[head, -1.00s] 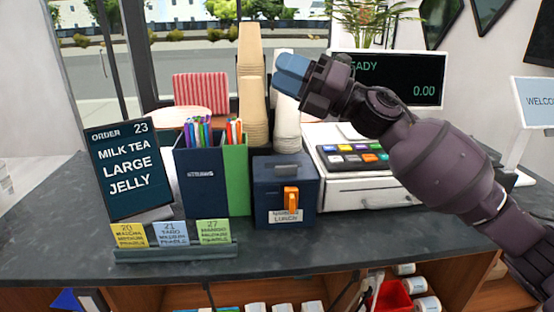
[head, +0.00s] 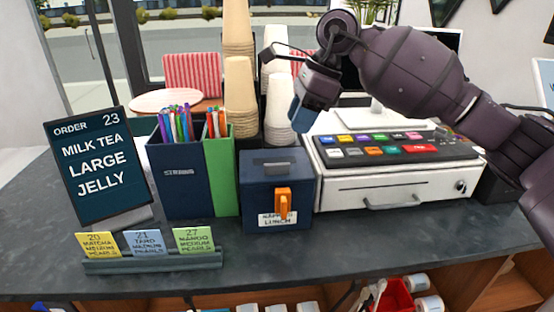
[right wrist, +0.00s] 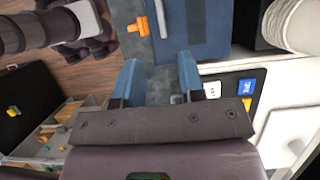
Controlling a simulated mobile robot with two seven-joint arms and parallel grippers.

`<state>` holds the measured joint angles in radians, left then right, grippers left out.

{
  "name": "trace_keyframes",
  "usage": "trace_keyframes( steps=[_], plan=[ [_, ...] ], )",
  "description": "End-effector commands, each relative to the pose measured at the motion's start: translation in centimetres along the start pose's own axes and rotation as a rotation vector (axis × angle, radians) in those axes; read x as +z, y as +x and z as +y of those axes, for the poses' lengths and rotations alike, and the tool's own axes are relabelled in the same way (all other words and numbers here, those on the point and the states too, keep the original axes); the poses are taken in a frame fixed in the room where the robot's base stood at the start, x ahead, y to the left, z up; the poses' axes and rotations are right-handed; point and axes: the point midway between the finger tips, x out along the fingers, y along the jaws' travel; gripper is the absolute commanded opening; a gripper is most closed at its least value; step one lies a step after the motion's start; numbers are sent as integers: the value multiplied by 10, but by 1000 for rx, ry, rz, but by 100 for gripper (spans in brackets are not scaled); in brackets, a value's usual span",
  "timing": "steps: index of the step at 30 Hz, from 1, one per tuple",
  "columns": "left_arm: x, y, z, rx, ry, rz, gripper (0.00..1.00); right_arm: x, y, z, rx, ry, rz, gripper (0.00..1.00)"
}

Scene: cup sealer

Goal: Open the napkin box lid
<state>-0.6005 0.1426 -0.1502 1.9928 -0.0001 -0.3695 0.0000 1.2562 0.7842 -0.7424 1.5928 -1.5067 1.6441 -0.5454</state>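The napkin box (head: 262,196) is a dark navy cube on the counter, with its lid down. A dark handle (head: 283,167) lies on its top, and an orange latch (head: 282,203) is on its front above a white label. My right gripper (head: 302,115) hangs above and slightly right of the box, blue fingertips pointing down, apart from it. In the right wrist view the two blue fingers (right wrist: 160,80) are spread with nothing between them. The box (right wrist: 200,28) and its orange latch (right wrist: 138,27) show just past the fingertips. My left gripper is not recognizable in either view.
The straw holder (head: 180,182) stands close on the box's left. The cash register (head: 395,180) is close on its right. Stacked cups (head: 279,105) stand behind. An order screen (head: 98,168) and colored cards (head: 148,244) are at left. The counter front (head: 330,245) is clear.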

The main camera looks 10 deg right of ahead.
Motion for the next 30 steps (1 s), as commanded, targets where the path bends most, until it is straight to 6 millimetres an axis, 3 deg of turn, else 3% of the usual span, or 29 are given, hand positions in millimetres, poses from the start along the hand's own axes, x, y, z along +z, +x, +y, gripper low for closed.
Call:
trace_keyframes(
  steps=[5,18,24,30],
  plan=[
    [4,-3,0,-2,-1,-10,0,1,18,0,4,-4,-5,36],
    [-4,-3,-1,-1,0,1,0,1,88,0,3,-1,-6,36],
    [-8,-2,-1,0,1,7,0,2,104,0,1,-1,-6,36],
    [-9,-2,-1,0,1,8,0,1,108,0,1,-1,-6,36]
  ],
)
